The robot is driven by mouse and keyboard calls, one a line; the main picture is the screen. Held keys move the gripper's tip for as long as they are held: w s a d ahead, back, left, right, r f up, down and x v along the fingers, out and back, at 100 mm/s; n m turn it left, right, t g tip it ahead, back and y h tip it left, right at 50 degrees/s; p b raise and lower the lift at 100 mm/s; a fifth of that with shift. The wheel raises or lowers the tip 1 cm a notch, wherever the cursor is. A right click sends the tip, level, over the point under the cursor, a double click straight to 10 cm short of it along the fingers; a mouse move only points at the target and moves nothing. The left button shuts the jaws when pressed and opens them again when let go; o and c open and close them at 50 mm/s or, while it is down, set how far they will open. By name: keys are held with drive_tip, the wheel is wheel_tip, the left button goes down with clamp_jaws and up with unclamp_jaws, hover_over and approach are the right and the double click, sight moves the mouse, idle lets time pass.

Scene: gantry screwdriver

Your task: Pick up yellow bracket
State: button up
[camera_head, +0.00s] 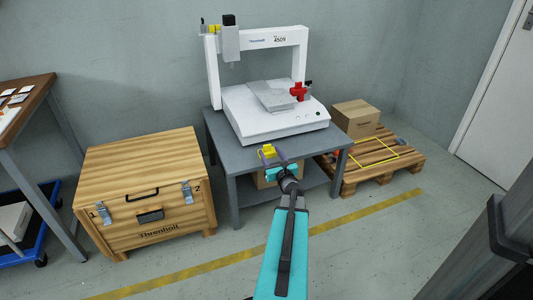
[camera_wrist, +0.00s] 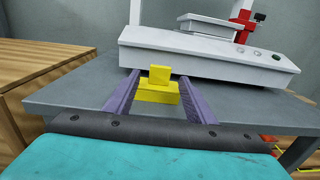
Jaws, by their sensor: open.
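The yellow bracket (camera_head: 268,151) sits near the front edge of the grey table (camera_head: 225,142), in front of the white gantry machine. In the wrist view the bracket (camera_wrist: 159,88) shows as a wide yellow base with a smaller block on top. My gripper (camera_head: 272,158) is open at the table's front edge. In the wrist view its two purple fingers (camera_wrist: 158,83) lie to the left and right of the bracket, with visible gaps. Whether the fingertips reach past the bracket is hard to tell.
The white gantry machine (camera_head: 255,122) stands behind the bracket, with a red part (camera_head: 298,91) on its right. A wooden crate (camera_head: 140,150) is left of the table. A pallet (camera_head: 385,165) with a cardboard box (camera_head: 356,118) is on the right.

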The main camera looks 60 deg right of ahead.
sight(268, 149)
drive_tip(key=shift+x, duration=1.55)
drive_tip(key=shift+b+x, duration=0.85)
drive_tip(key=shift+x, duration=1.75)
drive_tip(key=shift+a+r, duration=0.1)
drive_tip(key=shift+r, duration=0.05)
drive_tip(key=c, duration=1.2)
drive_tip(key=shift+r, duration=0.1)
